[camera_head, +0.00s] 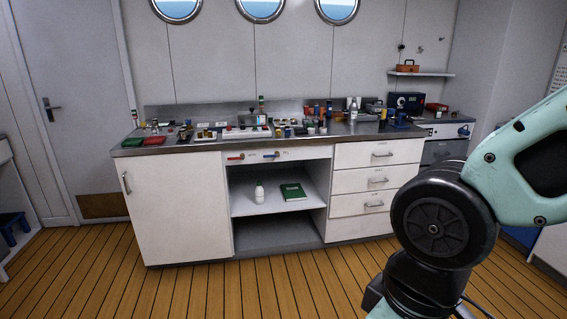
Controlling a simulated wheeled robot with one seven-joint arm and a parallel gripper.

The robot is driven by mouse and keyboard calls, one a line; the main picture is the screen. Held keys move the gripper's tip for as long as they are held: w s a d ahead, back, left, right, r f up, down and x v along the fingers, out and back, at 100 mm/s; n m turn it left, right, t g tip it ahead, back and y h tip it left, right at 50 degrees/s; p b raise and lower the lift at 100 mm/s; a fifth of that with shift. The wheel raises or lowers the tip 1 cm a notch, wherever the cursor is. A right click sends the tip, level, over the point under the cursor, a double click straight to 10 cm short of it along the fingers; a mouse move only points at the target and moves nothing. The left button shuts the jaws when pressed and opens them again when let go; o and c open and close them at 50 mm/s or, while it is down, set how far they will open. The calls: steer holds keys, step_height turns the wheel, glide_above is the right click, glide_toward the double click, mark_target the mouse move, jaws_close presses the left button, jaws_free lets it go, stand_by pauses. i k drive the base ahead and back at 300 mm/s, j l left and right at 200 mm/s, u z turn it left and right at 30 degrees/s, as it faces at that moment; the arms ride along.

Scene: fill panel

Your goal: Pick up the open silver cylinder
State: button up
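A small silver, bottle-like cylinder (353,110) stands upright toward the right of the steel worktop, among other small items. It is too small to tell whether it is open or whether it is the cylinder named in the task. My gripper is not in view. Only part of my arm shows, at the right, in front of the drawers and apart from the worktop.
The worktop (160,150) is crowded with small jars and tools. Below it are an open shelf with a white bottle (260,193) and a green book (292,192), and drawers (360,180). The wooden floor (190,285) in front is clear.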

mark_target(353, 108)
steer(key=i, duration=2.05)
steer(key=i+z, duration=0.1)
steer(key=i, duration=0.5)
steer(key=i+j, duration=0.1)
steer(key=i, duration=0.5)
steer(key=i+j+z, duration=0.15)
steer(key=i, duration=0.4)
steer(key=i+z, duration=0.2)
